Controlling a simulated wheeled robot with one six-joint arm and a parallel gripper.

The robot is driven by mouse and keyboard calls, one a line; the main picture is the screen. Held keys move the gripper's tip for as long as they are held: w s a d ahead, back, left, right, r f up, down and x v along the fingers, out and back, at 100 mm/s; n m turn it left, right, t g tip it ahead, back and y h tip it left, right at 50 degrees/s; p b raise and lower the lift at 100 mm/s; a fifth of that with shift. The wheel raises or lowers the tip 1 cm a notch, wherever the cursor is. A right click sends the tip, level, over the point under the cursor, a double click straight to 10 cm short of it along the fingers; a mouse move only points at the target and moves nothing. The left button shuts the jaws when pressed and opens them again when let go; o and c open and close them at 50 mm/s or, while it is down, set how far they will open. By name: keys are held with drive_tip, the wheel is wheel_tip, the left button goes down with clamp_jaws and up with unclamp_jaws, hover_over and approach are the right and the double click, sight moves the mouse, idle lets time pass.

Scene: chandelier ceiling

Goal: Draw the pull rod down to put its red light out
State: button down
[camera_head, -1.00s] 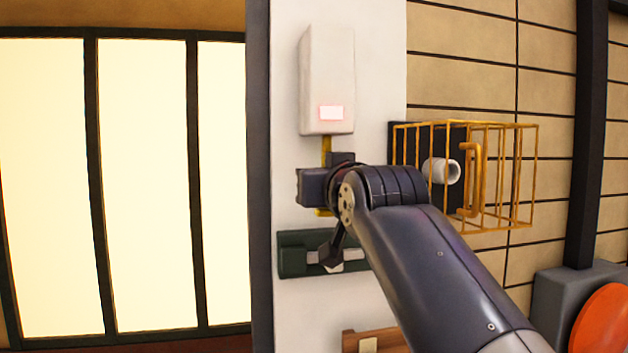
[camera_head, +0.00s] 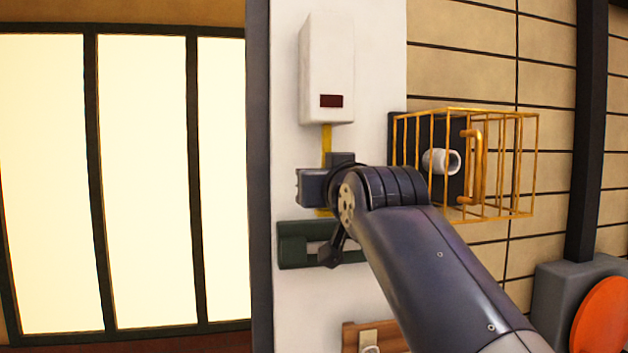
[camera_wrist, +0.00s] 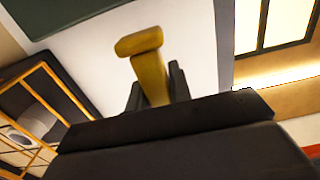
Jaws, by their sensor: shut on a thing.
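The pull rod (camera_head: 326,145) is a yellow bar hanging from the underside of a white box (camera_head: 326,60) on the white wall panel. The small light window (camera_head: 331,101) on the box is dark red and unlit. My gripper (camera_head: 325,192) is at the rod below the box, its fingers mostly hidden behind my wrist. In the wrist view my gripper (camera_wrist: 158,90) is shut on the yellow rod (camera_wrist: 150,72), with one dark finger on each side. The rod's wider end sticks out past the fingers.
A yellow wire cage (camera_head: 500,165) around a white knob (camera_head: 440,161) stands close to the right of my arm. A dark green bracket (camera_head: 295,245) is on the panel below my gripper. A brown block (camera_head: 375,336) sits lower. An orange disc (camera_head: 607,315) is at far right.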

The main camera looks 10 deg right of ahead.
drive_tip(key=shift+r, duration=0.2)
drive_tip(key=shift+r+p, duration=0.65)
drive_tip(key=c, duration=0.6)
unclamp_jaws()
drive_tip(key=shift+s+b, duration=1.05)
drive_tip(key=shift+s, duration=2.7)
drive_tip(key=shift+w, duration=0.1)
drive_tip(key=w+p, duration=0.2)
drive_tip(key=w, duration=0.5)
drive_tip(key=shift+w, duration=0.15)
